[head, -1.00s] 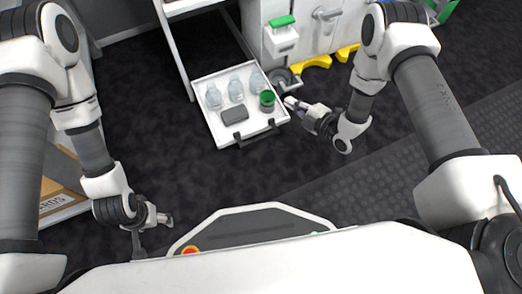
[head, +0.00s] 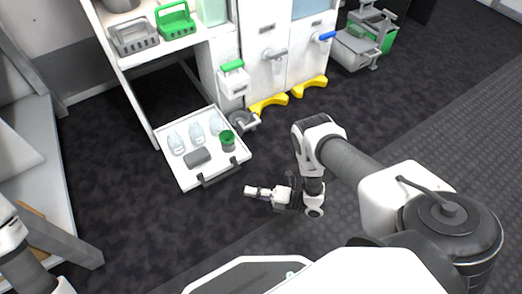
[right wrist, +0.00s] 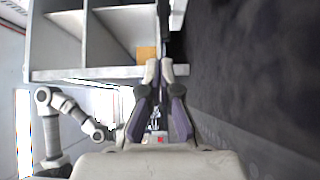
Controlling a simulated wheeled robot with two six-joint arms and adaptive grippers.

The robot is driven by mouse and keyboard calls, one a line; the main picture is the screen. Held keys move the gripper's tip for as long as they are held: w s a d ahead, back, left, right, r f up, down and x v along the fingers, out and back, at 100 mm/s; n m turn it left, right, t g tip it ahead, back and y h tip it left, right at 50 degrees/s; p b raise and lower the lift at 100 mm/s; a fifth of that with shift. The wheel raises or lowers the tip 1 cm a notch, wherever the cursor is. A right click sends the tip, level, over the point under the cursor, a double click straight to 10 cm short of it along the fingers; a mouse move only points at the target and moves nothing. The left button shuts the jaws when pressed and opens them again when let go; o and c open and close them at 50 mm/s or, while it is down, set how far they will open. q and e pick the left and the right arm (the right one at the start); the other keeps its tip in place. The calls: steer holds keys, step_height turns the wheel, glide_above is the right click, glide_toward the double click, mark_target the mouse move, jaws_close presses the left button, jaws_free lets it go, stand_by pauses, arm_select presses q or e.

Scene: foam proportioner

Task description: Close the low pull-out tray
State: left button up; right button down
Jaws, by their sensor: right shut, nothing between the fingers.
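The low pull-out tray (head: 172,161) is white and stands pulled out from under the bench at left of centre in the head view. It has a dark handle (head: 219,174) along its front edge. On it are several clear bottles (head: 196,131), a green-topped jar (head: 228,141) and a dark grey block (head: 197,157). My right gripper (head: 249,190) is shut and empty, in front of the tray's right front corner and apart from it. Its shut fingers also show in the right wrist view (right wrist: 159,68). Part of my left arm shows at the lower left; its fingers cannot be made out.
A white cabinet (head: 268,50) with yellow feet (head: 268,104) stands right of the tray. A round grey part (head: 243,121) sits close to the tray's right side. A bench (head: 165,48) with a green basket (head: 175,19) rises behind. Dark floor in front is clear.

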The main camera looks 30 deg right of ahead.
mark_target(223, 178)
steer(key=w+a+b, duration=0.1)
steer(key=w, duration=0.1)
steer(key=w+a+b, duration=0.2)
steer(key=w, duration=0.1)
steer(key=shift+w+f, duration=0.25)
steer(key=shift+w, duration=0.05)
steer(key=shift+w+a+r+b, duration=0.1)
steer(key=shift+w+r+b, duration=0.1)
steer(key=shift+w+b, duration=0.35)
arm_select(q)
step_height(223, 178, down, 4)
steer(key=shift+w+f, duration=0.15)
steer(key=shift+f, duration=0.05)
arm_select(e)
steer(key=shift+w, duration=0.1)
steer(key=shift+r, duration=0.1)
